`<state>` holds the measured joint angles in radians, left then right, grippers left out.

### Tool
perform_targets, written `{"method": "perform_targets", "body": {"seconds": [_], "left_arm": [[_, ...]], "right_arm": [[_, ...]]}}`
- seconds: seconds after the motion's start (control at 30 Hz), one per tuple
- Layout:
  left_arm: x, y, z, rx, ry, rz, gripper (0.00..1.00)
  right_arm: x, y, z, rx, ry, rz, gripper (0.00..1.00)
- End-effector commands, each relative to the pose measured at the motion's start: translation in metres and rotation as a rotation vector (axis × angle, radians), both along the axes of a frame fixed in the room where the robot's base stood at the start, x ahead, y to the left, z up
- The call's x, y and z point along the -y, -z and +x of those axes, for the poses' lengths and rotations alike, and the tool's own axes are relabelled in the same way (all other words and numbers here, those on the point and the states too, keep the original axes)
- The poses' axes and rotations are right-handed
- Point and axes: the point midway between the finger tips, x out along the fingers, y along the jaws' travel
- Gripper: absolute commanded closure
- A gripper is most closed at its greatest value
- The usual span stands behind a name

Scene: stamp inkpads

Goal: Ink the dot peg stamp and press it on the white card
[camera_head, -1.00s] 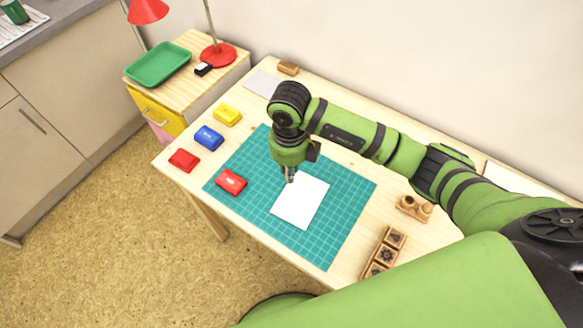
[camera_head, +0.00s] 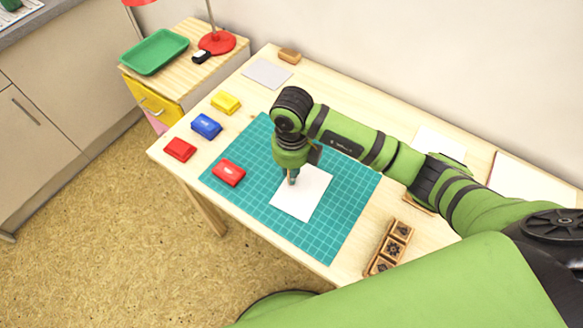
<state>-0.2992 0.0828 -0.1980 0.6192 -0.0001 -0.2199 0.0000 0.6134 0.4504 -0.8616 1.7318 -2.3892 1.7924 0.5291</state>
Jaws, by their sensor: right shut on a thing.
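The white card (camera_head: 305,197) lies on the teal gridded cutting mat (camera_head: 341,225). My right gripper (camera_head: 292,179) points down over the card's upper left part. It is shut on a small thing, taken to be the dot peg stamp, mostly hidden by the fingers. I cannot tell whether its tip touches the card. My left gripper is not in view.
Red (camera_head: 179,149), blue (camera_head: 206,126) and yellow (camera_head: 226,102) pads stand along the table's left side. A wooden rack of stamps (camera_head: 392,246) is at the right front. A grey sheet (camera_head: 267,73) and a wooden block (camera_head: 289,55) lie at the back. The mat's front is clear.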

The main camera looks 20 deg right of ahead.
Motion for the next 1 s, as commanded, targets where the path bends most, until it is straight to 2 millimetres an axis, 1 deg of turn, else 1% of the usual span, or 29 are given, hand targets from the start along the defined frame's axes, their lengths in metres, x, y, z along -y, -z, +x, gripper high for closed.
{"method": "perform_targets", "body": {"seconds": [0.53, 1.0], "left_arm": [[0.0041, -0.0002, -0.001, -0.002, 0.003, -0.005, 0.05], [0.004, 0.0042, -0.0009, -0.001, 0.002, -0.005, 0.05]], "right_arm": [[0.0, -0.0005, -0.0001, 0.0, 0.0, 0.0, 1.0], [0.0001, 0.0049, 0.0, 0.0, 0.0, 0.0, 1.0]]}}
